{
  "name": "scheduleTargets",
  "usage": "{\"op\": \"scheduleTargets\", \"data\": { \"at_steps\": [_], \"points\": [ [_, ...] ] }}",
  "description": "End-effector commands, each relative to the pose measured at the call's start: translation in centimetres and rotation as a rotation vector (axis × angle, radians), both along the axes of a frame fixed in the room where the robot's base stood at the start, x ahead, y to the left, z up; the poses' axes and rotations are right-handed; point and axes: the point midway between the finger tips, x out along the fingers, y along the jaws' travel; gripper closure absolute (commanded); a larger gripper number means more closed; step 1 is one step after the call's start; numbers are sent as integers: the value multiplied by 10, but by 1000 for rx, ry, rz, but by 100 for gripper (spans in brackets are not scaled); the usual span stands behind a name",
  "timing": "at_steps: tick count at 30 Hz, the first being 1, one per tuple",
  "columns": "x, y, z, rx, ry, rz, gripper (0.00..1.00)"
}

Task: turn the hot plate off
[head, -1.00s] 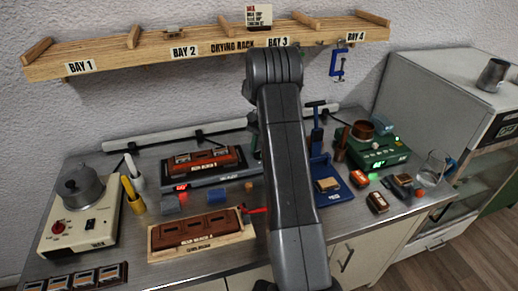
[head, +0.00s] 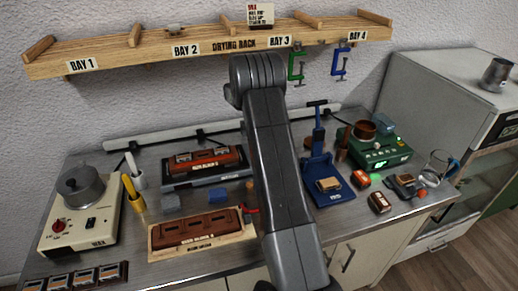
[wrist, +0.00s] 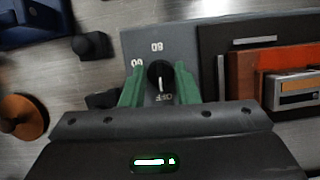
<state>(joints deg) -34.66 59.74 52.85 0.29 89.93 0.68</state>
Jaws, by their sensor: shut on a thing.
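The hot plate (head: 218,179) is a grey unit at the middle of the bench, with a red-brown block (head: 206,160) on its dark top. My arm hides its right end in the head view. The white line on the knob points down toward OFF. My gripper (wrist: 159,70) has its green fingers on both sides of the knob and is shut on it.
A blue press (head: 330,190) stands right of my arm, with a green device (head: 375,150) beyond it. A second brown block (head: 200,228) lies in front. A cream unit with a pot (head: 78,215) stands at the left. The drying rack (head: 130,60) hangs above.

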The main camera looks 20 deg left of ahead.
Motion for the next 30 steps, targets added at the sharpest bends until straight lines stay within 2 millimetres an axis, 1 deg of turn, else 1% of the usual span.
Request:
{"op": "scheduleTargets", "data": {
  "at_steps": [8,21,22,24,25,30],
  "points": [
    [0,1,1,2,-4,64,95],
    [0,1,1,2,-3,70,95],
    [0,1,1,2,-3,70,66],
    [0,1,0,1,-2,70,53],
    [0,1,0,1,-2,70,51],
    [0,0,0,0,-1,69,51]
  ]
}}
